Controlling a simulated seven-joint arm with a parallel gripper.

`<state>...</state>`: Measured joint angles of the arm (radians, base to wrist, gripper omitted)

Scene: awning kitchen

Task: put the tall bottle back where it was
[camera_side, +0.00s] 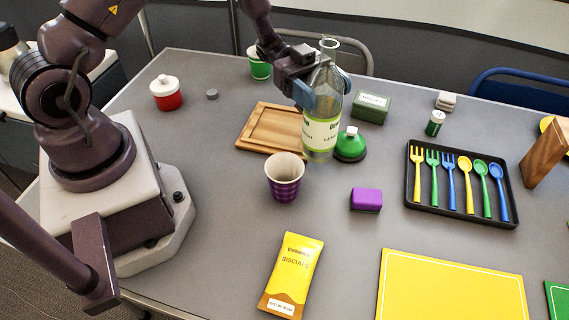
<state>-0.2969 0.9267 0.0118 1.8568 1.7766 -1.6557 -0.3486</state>
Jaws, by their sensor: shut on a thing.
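The tall bottle (319,134) is clear glass with a pale label and stands upright in the middle of the side view. My gripper (318,97) is shut on the upper part of the bottle, coming from the back left. The bottle's base is near the right edge of the wooden board (262,142). I cannot tell whether the base touches the table or hangs a little above it.
Close around the bottle are a purple-patterned cup (285,182), a green item with a dark base (350,146), a green box (371,107) and a purple block (366,199). A cutlery tray (412,203) lies right, a biscuit packet (292,274) in front. Bare table lies between the cup and packet.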

